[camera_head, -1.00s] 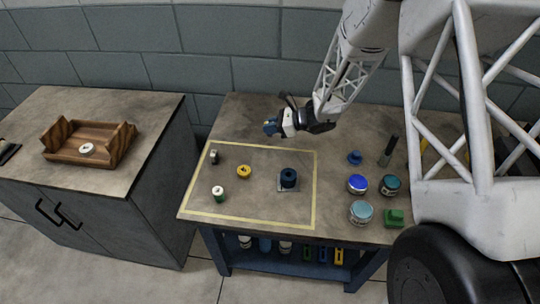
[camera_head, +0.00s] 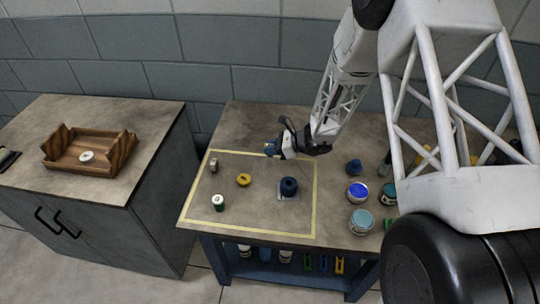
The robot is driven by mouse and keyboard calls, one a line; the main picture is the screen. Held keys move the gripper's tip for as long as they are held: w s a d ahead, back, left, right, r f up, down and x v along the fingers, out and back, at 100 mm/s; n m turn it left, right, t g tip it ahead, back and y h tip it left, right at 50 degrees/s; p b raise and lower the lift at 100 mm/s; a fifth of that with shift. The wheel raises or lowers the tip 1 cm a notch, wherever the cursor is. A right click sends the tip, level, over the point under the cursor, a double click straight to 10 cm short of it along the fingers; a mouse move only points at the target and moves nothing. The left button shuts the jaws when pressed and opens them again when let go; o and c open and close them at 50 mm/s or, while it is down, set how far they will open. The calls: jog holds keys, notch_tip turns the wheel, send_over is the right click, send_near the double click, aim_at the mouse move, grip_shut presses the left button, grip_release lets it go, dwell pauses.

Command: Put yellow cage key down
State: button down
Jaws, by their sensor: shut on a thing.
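My gripper (camera_head: 272,149) is shut and hangs above the back edge of the yellow-taped area of the table. A small dark blue shape shows at its tips. I cannot tell whether this is a finger or the held thing, and no yellow shows between the jaws. A round yellow piece with a dark centre (camera_head: 244,180) lies inside the tape outline (camera_head: 315,190), apart from my gripper. I cannot tell whether it is the yellow cage key.
A dark blue cylinder (camera_head: 289,186) on a grey plate, a green-and-white pot (camera_head: 218,202) and a small grey piece (camera_head: 213,165) stand inside the tape. Several jars, one blue-topped (camera_head: 357,192), stand to the right. A wooden tray (camera_head: 65,164) is on the left cabinet.

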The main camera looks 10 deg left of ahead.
jog(key=shift+f, duration=0.1)
jog(key=shift+f, duration=1.8)
jog(key=c, duration=1.1)
grip_release()
jog(key=shift+f, duration=0.1)
jog(key=shift+v, duration=6.05)
